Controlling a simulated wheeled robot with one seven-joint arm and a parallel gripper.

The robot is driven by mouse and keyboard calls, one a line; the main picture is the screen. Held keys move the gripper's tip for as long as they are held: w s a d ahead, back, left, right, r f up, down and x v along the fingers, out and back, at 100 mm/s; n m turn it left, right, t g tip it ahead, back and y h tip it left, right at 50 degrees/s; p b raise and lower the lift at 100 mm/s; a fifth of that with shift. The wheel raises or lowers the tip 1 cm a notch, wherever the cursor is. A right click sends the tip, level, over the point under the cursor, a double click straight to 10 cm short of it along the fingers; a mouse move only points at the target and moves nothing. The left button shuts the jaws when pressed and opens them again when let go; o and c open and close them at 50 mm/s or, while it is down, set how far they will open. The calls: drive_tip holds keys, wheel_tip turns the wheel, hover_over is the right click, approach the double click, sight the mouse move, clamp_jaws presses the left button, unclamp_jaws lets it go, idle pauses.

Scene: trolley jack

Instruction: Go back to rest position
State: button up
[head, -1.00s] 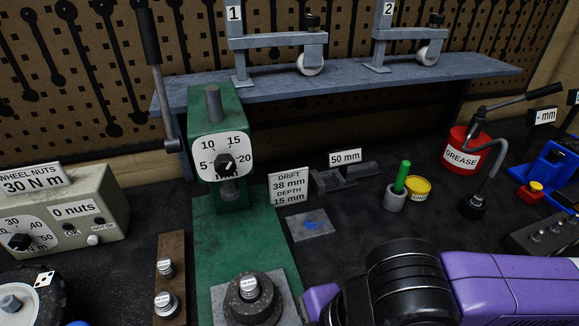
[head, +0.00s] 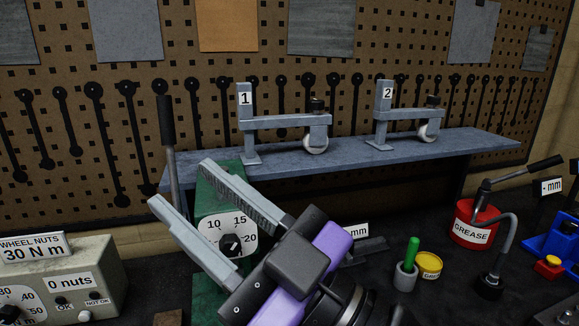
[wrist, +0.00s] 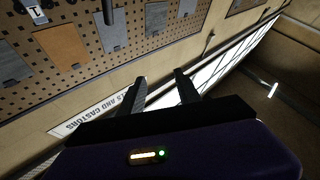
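My gripper (head: 180,194) is raised in front of the green press (head: 219,183) in the head view. Its two grey fingers point up and left, spread apart with nothing between them. The gripper and my purple and black arm hide part of the press, its dial (head: 229,232) and the bench behind. In the wrist view, the dark fingers of my gripper (wrist: 160,82) stand apart and empty, facing the wall and its pegboard (wrist: 75,45).
A grey shelf (head: 350,158) holds two castor stands, 1 (head: 285,122) and 2 (head: 408,114). The torque box (head: 85,270) is at left. The grease pot (head: 474,225), green-handled tool (head: 412,251) and yellow tin (head: 429,266) are at right.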

drive_tip(key=w+d+f+m+t+h, duration=0.2)
drive_tip(key=d+f+m+t+h, duration=0.1)
drive_tip(key=d+m+t+h, duration=1.15)
drive_tip(key=s+d+f+m+g+h, duration=0.1)
drive_tip(key=s+d+f+m+h, duration=0.1)
drive_tip(key=d+f+m+h, duration=0.5)
drive_tip(key=s+d+f+n+g, duration=0.2)
drive_tip(key=s+f+g, duration=0.1)
drive_tip(key=s+f, duration=0.5)
drive_tip(key=s+d+f+n+g+y, duration=0.1)
drive_tip(key=s+f+g, duration=0.3)
drive_tip(key=s+f, duration=0.5)
drive_tip(key=s+d+f+n+g, duration=0.2)
drive_tip(key=s+d+f+g, duration=0.1)
drive_tip(key=s+f, duration=0.5)
wheel_tip(320, 180, down, 4)
drive_tip(key=shift+s+d+r+n+b, duration=0.2)
drive_tip(key=shift+s+r+n+b, duration=0.05)
drive_tip(key=shift+n+b, duration=0.1)
